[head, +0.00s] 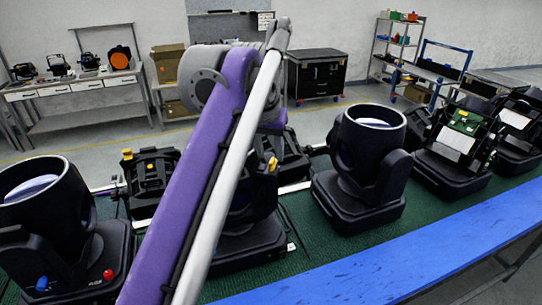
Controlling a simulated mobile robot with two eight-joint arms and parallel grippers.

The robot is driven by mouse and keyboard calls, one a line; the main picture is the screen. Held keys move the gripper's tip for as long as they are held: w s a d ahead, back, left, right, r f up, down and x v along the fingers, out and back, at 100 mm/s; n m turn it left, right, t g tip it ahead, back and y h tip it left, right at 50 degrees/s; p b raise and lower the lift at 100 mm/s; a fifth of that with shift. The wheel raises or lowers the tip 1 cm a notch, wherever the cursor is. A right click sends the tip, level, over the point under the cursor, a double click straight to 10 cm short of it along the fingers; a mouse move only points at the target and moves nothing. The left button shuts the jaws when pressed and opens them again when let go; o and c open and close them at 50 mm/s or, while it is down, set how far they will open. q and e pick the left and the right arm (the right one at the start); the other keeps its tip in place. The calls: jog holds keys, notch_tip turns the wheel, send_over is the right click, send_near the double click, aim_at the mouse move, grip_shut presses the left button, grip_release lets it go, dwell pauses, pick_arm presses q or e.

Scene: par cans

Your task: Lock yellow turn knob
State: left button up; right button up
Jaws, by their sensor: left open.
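A yellow turn knob (272,164) shows on a black stage light (250,235) in the middle, just right of my purple arm. Much of that light is hidden behind the arm. Another yellow knob (127,154) sits on a black fixture (152,178) to the left. My left arm crosses the middle of the view. My left gripper (267,146) is mostly hidden behind the arm, near the central yellow knob; its fingers are hard to make out against the dark fixtures. It is open. I cannot tell whether it touches the knob. My right gripper is not in view.
More par cans stand on the green table (310,240): one front left (55,215) with blue and red knobs, one to the right (367,165), and several fixtures at far right. A blue board (420,258) runs along the front edge. Benches, shelves and a black case (316,74) stand behind.

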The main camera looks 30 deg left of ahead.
aim_at(273, 162)
pick_arm(q)
jog(key=shift+x, duration=1.05)
grip_shut()
